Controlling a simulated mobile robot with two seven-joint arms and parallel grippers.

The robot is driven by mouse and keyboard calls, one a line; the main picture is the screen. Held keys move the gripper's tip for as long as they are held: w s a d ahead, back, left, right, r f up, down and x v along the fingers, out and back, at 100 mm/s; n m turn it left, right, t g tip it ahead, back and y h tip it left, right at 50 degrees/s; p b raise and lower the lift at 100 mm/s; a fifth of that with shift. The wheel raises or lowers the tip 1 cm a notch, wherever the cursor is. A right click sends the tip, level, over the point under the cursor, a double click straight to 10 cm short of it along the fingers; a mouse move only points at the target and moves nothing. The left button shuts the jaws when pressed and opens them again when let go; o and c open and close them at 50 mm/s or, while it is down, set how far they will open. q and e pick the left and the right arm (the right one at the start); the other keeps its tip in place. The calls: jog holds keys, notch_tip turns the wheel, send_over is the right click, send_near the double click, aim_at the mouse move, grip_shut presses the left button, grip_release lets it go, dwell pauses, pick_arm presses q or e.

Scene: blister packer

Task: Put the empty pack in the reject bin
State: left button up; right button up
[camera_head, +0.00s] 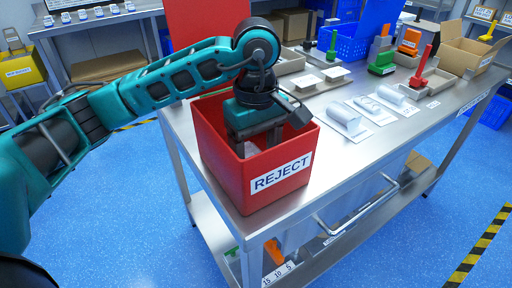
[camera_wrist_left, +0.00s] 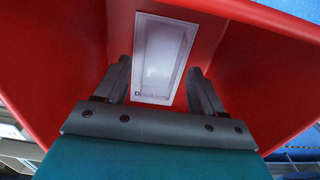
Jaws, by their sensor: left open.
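The red reject bin (camera_head: 217,152) stands at the near left corner of the steel table, with a white REJECT label on its front. My left gripper (camera_head: 256,146) points down inside the bin. In the left wrist view its two fingers (camera_wrist_left: 160,78) are spread apart. The pack (camera_wrist_left: 162,60), a white-rimmed tray with a greyish hollow and printing at one end, shows between and beyond the fingers, against the red inside of the bin. I cannot tell if it rests on the bin floor. In the head view the bin walls and gripper mostly hide it. My right gripper is not in view.
Several white fixtures (camera_head: 346,121) lie on the table to the right of the bin. Bare steel lies just right of the bin.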

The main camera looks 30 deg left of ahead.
pick_arm(q)
jog(key=shift+r, duration=0.1)
notch_tip(320, 180, up, 13)
jog(key=p, duration=0.3)
jog(key=shift+s+f, duration=0.1)
jog(key=shift+f, duration=0.1)
